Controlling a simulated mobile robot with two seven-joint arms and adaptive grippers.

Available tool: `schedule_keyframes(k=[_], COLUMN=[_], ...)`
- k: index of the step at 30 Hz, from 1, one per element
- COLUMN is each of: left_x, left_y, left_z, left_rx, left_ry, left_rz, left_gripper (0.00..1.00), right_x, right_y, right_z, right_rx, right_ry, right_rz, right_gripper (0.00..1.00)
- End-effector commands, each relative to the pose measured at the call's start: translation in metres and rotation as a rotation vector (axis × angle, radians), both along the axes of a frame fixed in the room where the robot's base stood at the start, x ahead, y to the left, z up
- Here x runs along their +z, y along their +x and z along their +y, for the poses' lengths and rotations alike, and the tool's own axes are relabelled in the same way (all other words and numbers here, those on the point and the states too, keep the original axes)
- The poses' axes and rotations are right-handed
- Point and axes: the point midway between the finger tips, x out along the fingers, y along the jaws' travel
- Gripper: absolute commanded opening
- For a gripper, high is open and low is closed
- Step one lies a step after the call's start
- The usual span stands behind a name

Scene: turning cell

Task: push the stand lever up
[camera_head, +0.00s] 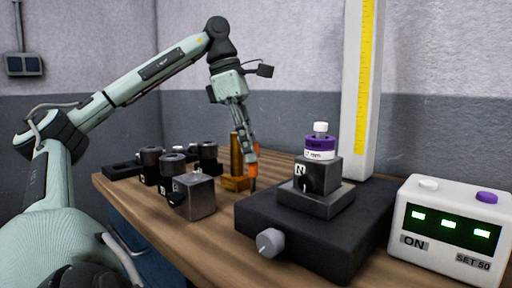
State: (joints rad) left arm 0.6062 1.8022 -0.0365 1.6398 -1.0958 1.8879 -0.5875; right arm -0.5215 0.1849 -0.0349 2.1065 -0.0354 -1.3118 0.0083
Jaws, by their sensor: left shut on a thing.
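The stand has a black base (305,228) with a grey round knob (270,242) on its front and a tall white column with a yellow scale (366,80) behind. I cannot tell which part is the stand lever. My left gripper (251,153) points down, left of the block and apart from it. It is shut on a slim orange piece with a dark tip (254,172). My right gripper is not in view.
Several dark tool holders (172,163) and a grey steel block (195,196) stand to the left. A white box with green displays (450,225) is at right. The wooden front strip is clear.

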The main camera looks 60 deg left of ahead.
Motion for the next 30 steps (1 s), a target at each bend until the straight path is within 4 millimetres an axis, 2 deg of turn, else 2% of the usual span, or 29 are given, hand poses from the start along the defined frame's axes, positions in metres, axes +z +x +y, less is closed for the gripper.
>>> schedule_keyframes(k=[9, 10, 12, 23, 26, 30], left_x=[-0.001, -0.001, -0.001, 0.004, 0.016, 0.042], left_y=[0.0, 0.0, 0.0, -0.001, -0.004, -0.01], left_z=[0.001, 0.001, 0.001, 0.002, 0.005, 0.011], left_rx=[0.002, 0.002, 0.002, 0.003, 0.005, 0.008], left_ry=[0.002, 0.002, 0.002, 0.003, 0.003, 0.005], left_rz=[0.001, 0.001, 0.001, 0.004, 0.005, 0.006], left_gripper=[0.0, 0.22, 0.27, 0.27, 0.27, 0.27], right_x=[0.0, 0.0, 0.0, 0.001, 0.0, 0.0], right_y=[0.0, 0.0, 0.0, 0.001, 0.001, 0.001], right_z=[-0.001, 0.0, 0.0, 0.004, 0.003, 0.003], right_rx=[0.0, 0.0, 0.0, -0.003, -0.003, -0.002], right_ry=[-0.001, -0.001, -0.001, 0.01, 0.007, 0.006], right_rz=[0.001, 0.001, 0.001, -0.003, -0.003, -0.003], right_gripper=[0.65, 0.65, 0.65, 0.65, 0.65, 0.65])
